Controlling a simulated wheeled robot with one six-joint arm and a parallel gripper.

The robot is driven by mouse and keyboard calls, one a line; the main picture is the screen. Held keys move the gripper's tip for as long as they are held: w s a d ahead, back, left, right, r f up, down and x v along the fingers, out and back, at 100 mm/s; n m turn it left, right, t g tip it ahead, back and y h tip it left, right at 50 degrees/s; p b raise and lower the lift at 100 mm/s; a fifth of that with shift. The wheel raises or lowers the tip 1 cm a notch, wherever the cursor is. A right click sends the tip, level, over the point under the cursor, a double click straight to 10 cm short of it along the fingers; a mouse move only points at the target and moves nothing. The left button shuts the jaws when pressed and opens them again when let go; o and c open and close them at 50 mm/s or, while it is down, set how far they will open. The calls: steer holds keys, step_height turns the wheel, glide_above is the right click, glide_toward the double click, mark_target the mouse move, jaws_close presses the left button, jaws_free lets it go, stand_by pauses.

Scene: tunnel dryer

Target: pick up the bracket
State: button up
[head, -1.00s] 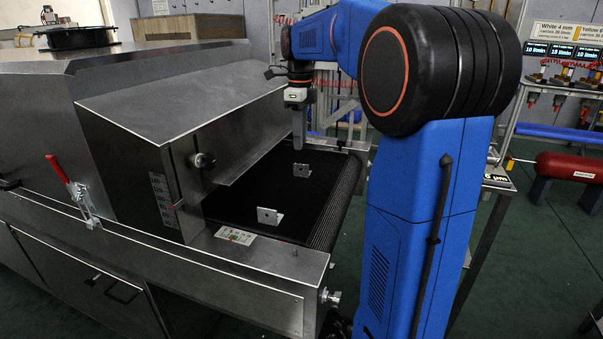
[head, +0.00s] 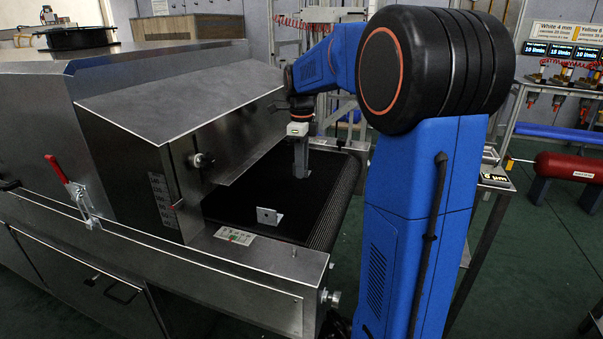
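A small light-grey metal bracket (head: 268,215) stands on the black conveyor belt (head: 315,200) of the dryer, near its front end. My gripper (head: 301,173) is pointing down at the belt farther back, with its fingertips close to the belt surface. A second bracket stood at that spot in the earlier frame; the fingers now cover it, and I cannot make it out. I cannot tell whether the fingers are apart or shut on it. The nearer bracket is clear of my gripper.
The dryer's sloping steel hood (head: 175,95) rises left of the belt. A steel side rail (head: 255,258) with a small label runs along the belt's front. A red-handled clamp (head: 70,180) is on the dryer wall. A rack with gauges (head: 565,50) stands at the right.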

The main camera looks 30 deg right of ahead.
jaws_close()
steer(key=shift+r, duration=0.1)
